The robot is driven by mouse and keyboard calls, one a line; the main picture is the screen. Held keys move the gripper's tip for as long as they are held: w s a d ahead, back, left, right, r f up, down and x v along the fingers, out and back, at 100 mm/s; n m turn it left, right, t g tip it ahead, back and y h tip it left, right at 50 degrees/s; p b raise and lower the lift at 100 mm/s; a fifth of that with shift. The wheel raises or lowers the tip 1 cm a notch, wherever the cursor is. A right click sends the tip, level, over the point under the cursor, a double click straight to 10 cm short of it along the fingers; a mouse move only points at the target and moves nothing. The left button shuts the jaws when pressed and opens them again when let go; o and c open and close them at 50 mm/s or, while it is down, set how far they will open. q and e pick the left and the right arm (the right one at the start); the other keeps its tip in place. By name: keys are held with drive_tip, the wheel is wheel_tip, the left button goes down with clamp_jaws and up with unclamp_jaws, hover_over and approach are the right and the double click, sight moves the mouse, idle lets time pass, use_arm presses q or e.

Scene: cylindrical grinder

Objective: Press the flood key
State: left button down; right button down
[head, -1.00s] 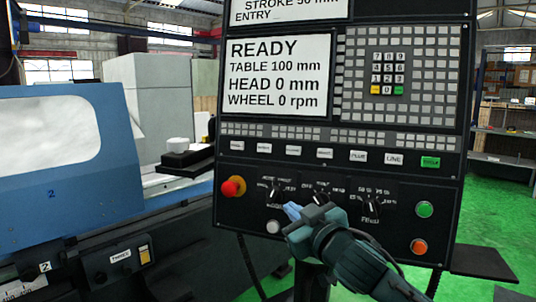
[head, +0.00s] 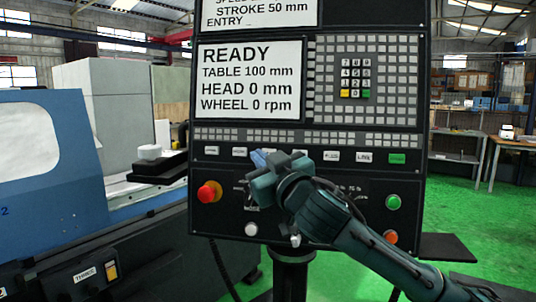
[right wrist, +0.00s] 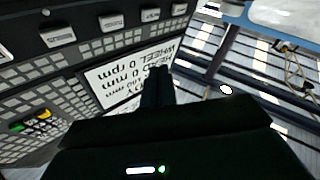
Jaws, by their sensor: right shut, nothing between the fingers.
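The control panel (head: 310,120) carries a row of small white label keys, with a green key (head: 397,158) at its right end. Their lettering is too small to read surely, so I cannot tell which is the flood key. Keys such as this white key (head: 332,156) show right of my gripper. My right gripper (head: 258,158) is shut and empty in front of the row's left-middle part, hiding at least one key. I cannot tell whether it touches the panel. Its fingers (right wrist: 157,85) also show in the right wrist view, over the screen. My left gripper is not in view.
A red emergency knob (head: 209,193) sticks out at the panel's lower left. A green button (head: 393,202) is at lower right; my arm partly covers an orange button and knobs. The screen (head: 249,80) reads READY. The blue grinder (head: 40,185) stands at left.

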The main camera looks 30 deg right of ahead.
sight(263, 150)
drive_tip(key=w+d+f, duration=0.1)
drive_tip(key=w+d, duration=0.5)
drive_tip(key=shift+f, duration=0.3)
idle(0.6)
idle(0.8)
drive_tip(key=shift+w+d, duration=0.1)
idle(0.5)
drive_tip(key=shift+w+d+f, duration=0.1)
drive_tip(key=shift+w+d, duration=0.15)
drive_tip(key=shift+w+d, duration=0.25)
drive_tip(key=shift+d, duration=0.05)
idle(0.8)
drive_tip(key=shift+a, duration=0.1)
drive_tip(key=shift+s+a, duration=0.5)
drive_tip(key=shift+s, duration=0.05)
